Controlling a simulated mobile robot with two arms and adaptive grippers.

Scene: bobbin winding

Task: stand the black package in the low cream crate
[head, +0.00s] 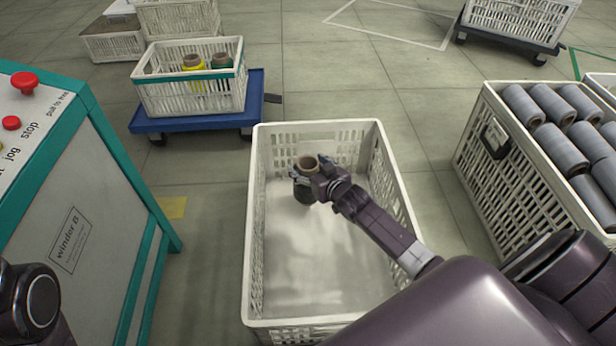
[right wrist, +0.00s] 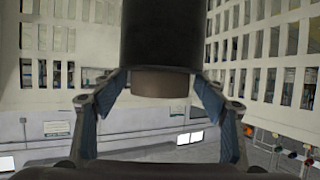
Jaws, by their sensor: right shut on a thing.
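The black package (head: 304,190), a dark cylinder with a brown core, is inside the low cream crate (head: 254,250), toward its far end. It looks roughly upright with the core end up; I cannot tell whether its base touches the crate floor. My right gripper (head: 318,178) reaches in from the right and is shut on the package at its core end. In the right wrist view the black body (right wrist: 160,35) fills the top middle, and the fingers (right wrist: 158,100) stand on both sides of the brown core. My left gripper is out of view.
The teal-edged winder (head: 68,240) stands left. Behind is a crate with yellow and green packages (head: 200,95) on a blue dolly (head: 258,95). A tall crate of grey packages (head: 520,165) stands right. The near part of the cream crate's floor is clear.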

